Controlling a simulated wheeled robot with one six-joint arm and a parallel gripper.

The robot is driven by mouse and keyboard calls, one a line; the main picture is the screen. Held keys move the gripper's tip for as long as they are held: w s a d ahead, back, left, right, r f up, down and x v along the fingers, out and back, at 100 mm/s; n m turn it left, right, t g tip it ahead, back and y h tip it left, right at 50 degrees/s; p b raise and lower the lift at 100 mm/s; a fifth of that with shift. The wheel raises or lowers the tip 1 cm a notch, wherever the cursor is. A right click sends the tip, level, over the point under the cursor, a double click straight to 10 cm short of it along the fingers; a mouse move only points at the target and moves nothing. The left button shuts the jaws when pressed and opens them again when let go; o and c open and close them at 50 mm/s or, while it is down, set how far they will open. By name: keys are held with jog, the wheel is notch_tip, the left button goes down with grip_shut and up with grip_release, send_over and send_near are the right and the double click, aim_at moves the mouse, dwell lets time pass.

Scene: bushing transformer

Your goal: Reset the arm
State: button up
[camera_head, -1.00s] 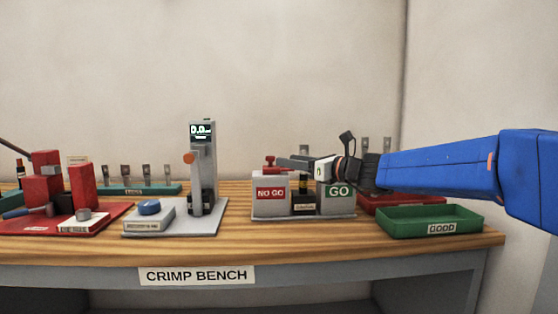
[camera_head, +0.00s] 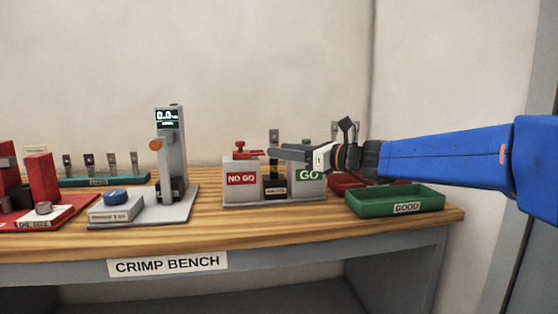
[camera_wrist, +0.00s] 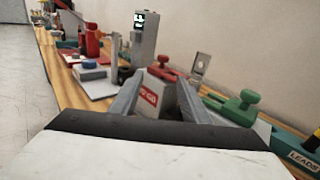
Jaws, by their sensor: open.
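My gripper (camera_head: 275,154) hangs over the right part of the bench in the head view, in front of the GO/NO GO gauge, with my blue arm reaching in from the right. In the wrist view my gripper (camera_wrist: 163,98) shows two grey fingers spread apart with nothing held between them. The grey NO GO block (camera_head: 241,180) with a red knob stands just left of the fingertips, and it also shows beyond the fingers in the wrist view (camera_wrist: 149,95). The GO block (camera_head: 308,182) with a green knob is partly hidden behind my gripper.
A green GOOD tray (camera_head: 395,203) stands at the bench's right end, below my arm. A red tray (camera_head: 350,181) is behind it. A grey tester with a display (camera_head: 170,140), a blue-buttoned box (camera_head: 116,206) and a red press (camera_head: 40,180) stand left. The wooden bench front (camera_head: 250,223) is clear.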

jog(key=s+d+f+n+g+h, duration=0.2)
jog(key=s+d+f+n+h, duration=0.1)
jog(key=s+f+n, duration=0.55)
jog(key=s+d+f+n+g+h, duration=0.25)
jog(key=s+f+n, duration=0.25)
jog(key=s+f, duration=0.5)
jog(key=s+d+f+n+g+h, duration=0.1)
jog(key=s+d+f+n+h, duration=0.7)
jog(key=s+d+f+n, duration=0.3)
jog(key=s+d+f, duration=0.3)
jog(key=s+d, duration=0.3)
jog(key=s, duration=0.1)
jog(key=shift+f+n+g, duration=0.25)
jog(key=shift+n+g, duration=0.1)
jog(key=shift+o, duration=0.5)
jog(key=shift+h, duration=0.25)
